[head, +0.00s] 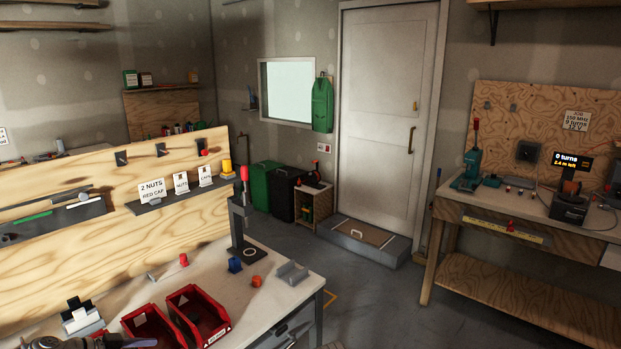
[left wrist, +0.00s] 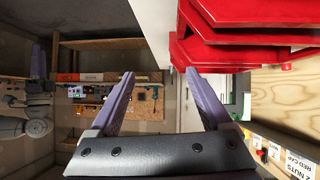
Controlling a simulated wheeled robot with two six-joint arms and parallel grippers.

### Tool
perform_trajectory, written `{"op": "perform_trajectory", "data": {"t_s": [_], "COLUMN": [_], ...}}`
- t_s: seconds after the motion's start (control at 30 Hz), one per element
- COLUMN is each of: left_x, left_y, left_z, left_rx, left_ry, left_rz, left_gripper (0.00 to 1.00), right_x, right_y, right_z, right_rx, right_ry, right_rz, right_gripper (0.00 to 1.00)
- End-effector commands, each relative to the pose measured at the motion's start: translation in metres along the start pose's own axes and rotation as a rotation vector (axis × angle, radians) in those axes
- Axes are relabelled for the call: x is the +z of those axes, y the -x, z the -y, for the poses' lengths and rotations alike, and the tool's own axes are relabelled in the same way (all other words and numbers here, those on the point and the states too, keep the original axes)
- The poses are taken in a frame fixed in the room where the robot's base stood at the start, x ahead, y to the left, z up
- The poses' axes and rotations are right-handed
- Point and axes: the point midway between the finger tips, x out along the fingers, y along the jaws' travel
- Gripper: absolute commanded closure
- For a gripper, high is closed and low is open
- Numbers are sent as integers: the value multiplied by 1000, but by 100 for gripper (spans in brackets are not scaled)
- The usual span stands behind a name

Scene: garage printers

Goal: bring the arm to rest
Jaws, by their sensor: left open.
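My left gripper (left wrist: 160,74) is open and empty in the left wrist view, its two purple fingers spread apart. It is beside the red bins (left wrist: 250,55), which fill the upper right there. In the head view, part of my left arm (head: 95,342) shows at the bottom left edge, next to the two red bins (head: 198,316) on the workbench. At the left of the wrist view, a grey arm (left wrist: 25,122) with a purple finger-like part seems to be my right arm. Its jaw opening cannot be made out.
The near workbench (head: 225,283) holds an upright press (head: 240,222), a blue piece (head: 235,265), an orange piece (head: 256,281) and grey brackets (head: 292,273). A plywood panel (head: 80,250) stands behind. A second bench (head: 560,233) is at the right. Floor between the benches is clear.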

Motion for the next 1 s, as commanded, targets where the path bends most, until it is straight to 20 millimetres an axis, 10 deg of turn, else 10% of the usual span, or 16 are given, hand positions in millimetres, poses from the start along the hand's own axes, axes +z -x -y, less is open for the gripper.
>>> {"op": "perform_trajectory", "data": {"t_s": [0.37, 0.7, 1.0], "left_x": [-2, 10, 24], "left_y": [-69, -147, -173], "left_z": [-61, -174, -261], "left_rx": [116, 119, -115], "left_ry": [121, 266, 299], "left_rz": [217, 649, 951], "left_gripper": [18, 18, 18], "right_x": [0, 1, 1], "right_y": [2, 4, 6], "right_z": [0, 0, 0], "right_rx": [0, 0, 0], "right_ry": [0, 0, 0], "right_rz": [0, 0, 0], "right_gripper": [50, 50, 50]}}
